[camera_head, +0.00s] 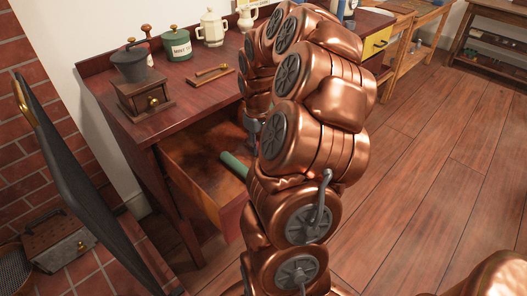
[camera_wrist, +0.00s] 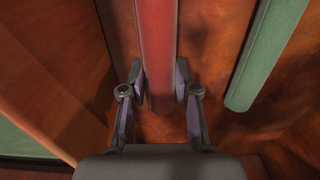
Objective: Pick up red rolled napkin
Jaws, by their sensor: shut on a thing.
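The red rolled napkin (camera_wrist: 157,45) lies lengthwise up the middle of the wrist view, inside the open drawer. My gripper (camera_wrist: 160,85) has a finger on each side of it near its lower end and is shut on it. In the head view my copper-coloured arm reaches down over the drawer (camera_head: 190,160) and hides the red napkin and my gripper's fingers. A green roll (camera_wrist: 268,55) lies to the right of the red one, apart from it; it also shows in the head view (camera_head: 235,165).
The drawer's wooden side wall (camera_wrist: 50,65) is close on the left in the wrist view. On the desk top (camera_head: 195,92) above stand a coffee grinder (camera_head: 140,95), a green canister (camera_head: 177,46) and a cream pot (camera_head: 212,28). Open floor (camera_head: 430,150) lies to the right.

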